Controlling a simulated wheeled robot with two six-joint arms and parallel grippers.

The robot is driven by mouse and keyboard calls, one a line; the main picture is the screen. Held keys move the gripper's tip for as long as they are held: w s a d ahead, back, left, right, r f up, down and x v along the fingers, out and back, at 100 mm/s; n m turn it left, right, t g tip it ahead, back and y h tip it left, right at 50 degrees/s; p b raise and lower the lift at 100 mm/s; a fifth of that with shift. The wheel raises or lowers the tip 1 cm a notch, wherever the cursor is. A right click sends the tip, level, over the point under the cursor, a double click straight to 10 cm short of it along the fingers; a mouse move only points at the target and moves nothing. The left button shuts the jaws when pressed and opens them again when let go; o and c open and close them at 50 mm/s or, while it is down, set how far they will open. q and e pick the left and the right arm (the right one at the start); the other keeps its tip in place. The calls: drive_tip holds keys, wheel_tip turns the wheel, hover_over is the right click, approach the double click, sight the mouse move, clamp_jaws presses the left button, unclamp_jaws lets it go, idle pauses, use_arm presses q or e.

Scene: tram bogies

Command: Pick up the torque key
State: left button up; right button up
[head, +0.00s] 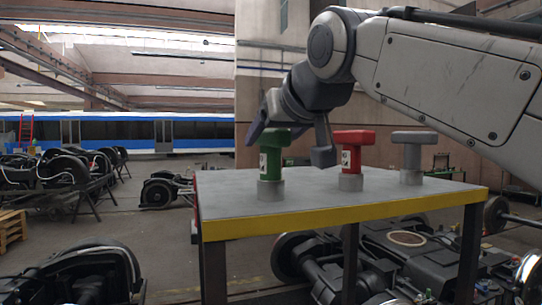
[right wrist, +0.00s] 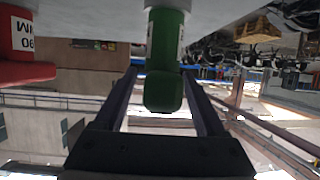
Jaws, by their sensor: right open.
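Three T-handled keys stand upright on a table: a green one (head: 270,170), a red one (head: 351,160) and a grey one (head: 411,155). Each sits in a short grey base. Which one is the torque key I cannot tell for sure. My right gripper (head: 290,148) is open at the green key's handle. In the right wrist view, upside down, the green key (right wrist: 165,60) reaches between the two fingers (right wrist: 160,80), with gaps beside it. The red key (right wrist: 25,70) is at the left edge, with a partly cut-off label. My left gripper is out of view.
The grey table (head: 320,205) has a yellow front edge, and its top is clear apart from the keys. Dark bogies (head: 400,255) stand under and behind it. More bogies (head: 60,180) and a blue-white tram (head: 150,130) are at the left.

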drive_tip(key=shift+f, duration=0.1)
clamp_jaws()
idle(1.4)
